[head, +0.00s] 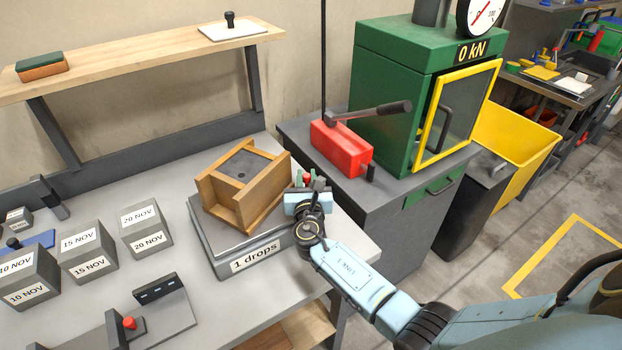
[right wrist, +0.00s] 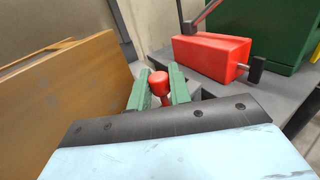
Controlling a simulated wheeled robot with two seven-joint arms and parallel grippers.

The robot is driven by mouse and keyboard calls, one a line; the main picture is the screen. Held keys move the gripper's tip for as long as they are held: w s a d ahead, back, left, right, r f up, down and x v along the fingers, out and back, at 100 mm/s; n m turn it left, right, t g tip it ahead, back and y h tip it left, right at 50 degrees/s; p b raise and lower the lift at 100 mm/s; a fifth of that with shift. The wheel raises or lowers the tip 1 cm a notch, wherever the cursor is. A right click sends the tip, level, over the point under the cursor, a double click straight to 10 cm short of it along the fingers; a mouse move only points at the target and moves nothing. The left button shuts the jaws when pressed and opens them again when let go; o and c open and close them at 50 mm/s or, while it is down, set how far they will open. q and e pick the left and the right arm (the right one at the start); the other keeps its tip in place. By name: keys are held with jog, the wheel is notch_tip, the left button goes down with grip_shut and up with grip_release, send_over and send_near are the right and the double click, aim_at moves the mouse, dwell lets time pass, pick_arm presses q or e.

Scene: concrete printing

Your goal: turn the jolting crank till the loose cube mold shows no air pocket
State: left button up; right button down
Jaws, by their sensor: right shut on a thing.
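The wooden cube mold (head: 232,205) sits on the plate of the grey jolting table (head: 221,262), whose label reads "1 drops". Grey concrete (head: 243,167) fills the mold, and a small dark spot shows near the middle of its top. My right gripper (head: 308,182) is at the right side of the jolting table, beside the mold. In the right wrist view its green fingers (right wrist: 158,92) are shut on the red crank knob (right wrist: 158,81). My left gripper is not in view.
Labelled concrete cubes (head: 88,255) stand left on the bench. A red hand pump (head: 341,148) and green press (head: 385,100) reading "0 kN" stand behind my right gripper. A yellow bin (head: 515,150) is further right. A shelf (head: 140,62) runs along the wall.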

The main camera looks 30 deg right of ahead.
jog(key=shift+w+a+m+g+h+b, duration=0.1)
jog(key=shift+w+m+g+h+b, duration=0.3)
jog(key=shift+h, duration=0.3)
jog(key=shift+w+a+m+g+h+b, duration=0.15)
jog(key=shift+m+g+h+b, duration=0.2)
jog(key=shift+m+h, duration=0.3)
jog(key=shift+d+r, duration=0.1)
jog(key=c, duration=1.3)
grip_release()
jog(key=shift+c, duration=0.2)
jog(key=v, duration=1.3)
jog(key=shift+a, duration=0.25)
